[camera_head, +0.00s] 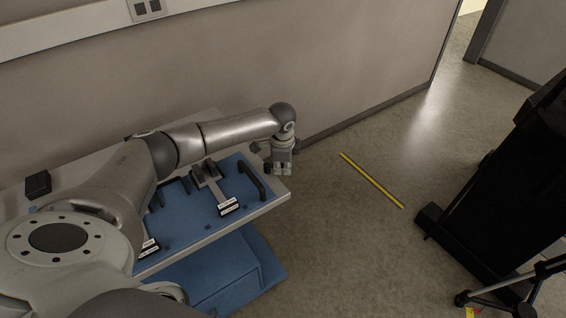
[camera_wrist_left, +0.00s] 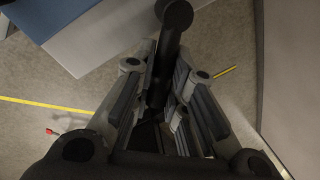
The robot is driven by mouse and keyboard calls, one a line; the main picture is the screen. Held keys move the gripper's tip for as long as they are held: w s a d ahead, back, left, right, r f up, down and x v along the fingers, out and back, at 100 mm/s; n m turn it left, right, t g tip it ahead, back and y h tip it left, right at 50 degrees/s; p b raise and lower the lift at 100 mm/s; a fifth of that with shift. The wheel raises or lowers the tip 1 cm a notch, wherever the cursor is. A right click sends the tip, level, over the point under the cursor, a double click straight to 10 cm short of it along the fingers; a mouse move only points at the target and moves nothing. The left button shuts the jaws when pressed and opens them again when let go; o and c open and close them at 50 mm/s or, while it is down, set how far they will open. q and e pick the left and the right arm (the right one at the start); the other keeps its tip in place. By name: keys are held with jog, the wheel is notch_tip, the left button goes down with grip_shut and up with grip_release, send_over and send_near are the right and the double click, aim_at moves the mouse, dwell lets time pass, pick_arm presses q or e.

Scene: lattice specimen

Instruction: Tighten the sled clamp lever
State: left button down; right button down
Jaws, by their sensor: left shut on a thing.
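My left gripper (camera_head: 282,170) is at the right end of the table, just past its edge, pointing down. In the left wrist view its fingers (camera_wrist_left: 165,105) are closed around a dark bar with a round knob (camera_wrist_left: 175,14) at its end, which looks like the clamp lever. The fingers touch the bar on both sides, and the knob sticks out past them. In the head view the gripper hides the lever, and I cannot tell its angle. My right gripper is not in view.
The table (camera_head: 275,203) has a blue top with a black handle (camera_head: 252,180), a grey fixture (camera_head: 208,178) and white labels. A small black box (camera_head: 38,184) sits at the left. The wall is close behind. Floor with a yellow strip (camera_head: 372,181) lies open to the right, before black equipment (camera_head: 505,190).

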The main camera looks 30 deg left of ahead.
pick_arm(q)
jog(key=shift+s+d+r+m+p, duration=0.15)
jog(key=shift+s+m+p, duration=0.35)
jog(key=shift+m, duration=0.5)
jog(key=shift+f+m, duration=0.2)
jog(key=shift+m, duration=0.2)
jog(key=shift+s, duration=0.1)
jog(key=shift+s+d+m+h+p, duration=0.1)
jog(key=shift+s+m+h+p, duration=0.25)
jog(key=shift+m, duration=0.5)
jog(key=shift+s+m+h+p, duration=0.15)
jog(key=shift+s+m+p, duration=0.25)
jog(key=shift+m, duration=0.45)
